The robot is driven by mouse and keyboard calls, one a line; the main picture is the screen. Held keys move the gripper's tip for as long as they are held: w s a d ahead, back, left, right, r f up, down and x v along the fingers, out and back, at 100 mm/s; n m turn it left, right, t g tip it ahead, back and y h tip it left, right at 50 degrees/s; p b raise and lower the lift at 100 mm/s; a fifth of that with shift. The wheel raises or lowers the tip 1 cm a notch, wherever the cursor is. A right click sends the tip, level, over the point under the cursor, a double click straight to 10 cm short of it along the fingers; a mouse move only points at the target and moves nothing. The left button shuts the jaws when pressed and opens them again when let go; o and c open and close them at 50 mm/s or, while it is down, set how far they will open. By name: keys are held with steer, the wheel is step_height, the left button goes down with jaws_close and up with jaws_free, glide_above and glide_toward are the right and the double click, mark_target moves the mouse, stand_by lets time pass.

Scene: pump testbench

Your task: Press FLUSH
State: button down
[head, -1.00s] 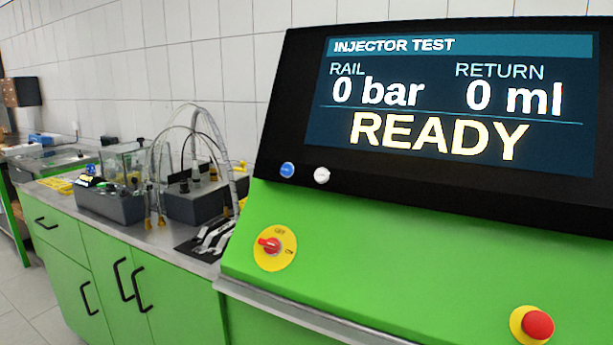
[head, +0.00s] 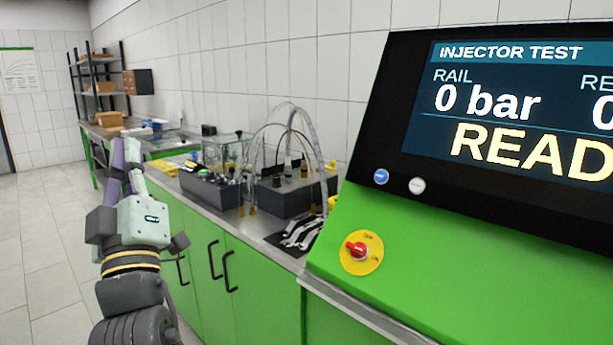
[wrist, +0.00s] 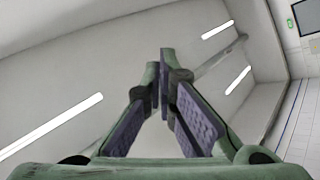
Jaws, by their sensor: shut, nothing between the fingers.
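The test console (head: 430,275) is at the right of the head view, with a blue button (head: 381,176) and a white button (head: 417,186) on the black frame under its screen. Their labels are too small to read, so I cannot tell which one is FLUSH. The screen (head: 520,100) reads INJECTOR TEST, RAIL 0 bar and part of READY; its right side is cut off. My gripper (head: 126,150) is at the left, pointing up, well apart from the buttons. It is shut and empty. In the wrist view its fingertips (wrist: 161,75) meet, with the ceiling behind.
A red rotary switch (head: 357,249) on a yellow plate sits below the buttons. A green workbench (head: 208,262) runs back along the wall, carrying dark boxes (head: 212,190), looped clear hoses and wrenches (head: 300,233). Open floor (head: 40,230) lies at the left.

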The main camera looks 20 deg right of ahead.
mark_target(417, 186)
steer(key=d+f+m+g+h, duration=0.2)
steer(key=d+m+g+h, duration=0.35)
steer(key=d+h, duration=0.95)
steer(key=s+d+m+g+h, duration=0.1)
steer(key=s+d+g, duration=0.1)
steer(key=d, duration=0.5)
steer(key=s+d+f+m+g+h, duration=0.1)
steer(key=s+d+g, duration=0.2)
steer(key=d, duration=0.4)
steer(key=s+d+f+m+g+p, duration=0.1)
steer(key=s+d+g, duration=0.2)
steer(key=d, duration=0.3)
steer(key=shift+d+f+m+g+h, duration=0.15)
steer(key=shift+d+m+g+h, duration=0.25)
steer(key=shift+g, duration=0.25)
steer(key=shift+d+f, duration=0.1)
steer(key=w+d+f+b, duration=0.3)
steer(key=d, duration=0.4)
steer(key=shift+f, duration=0.3)
steer(key=shift+d, duration=0.15)
steer(key=shift+w+d+f, duration=0.15)
steer(key=shift+d+f, duration=0.05)
steer(key=shift+d, duration=0.05)
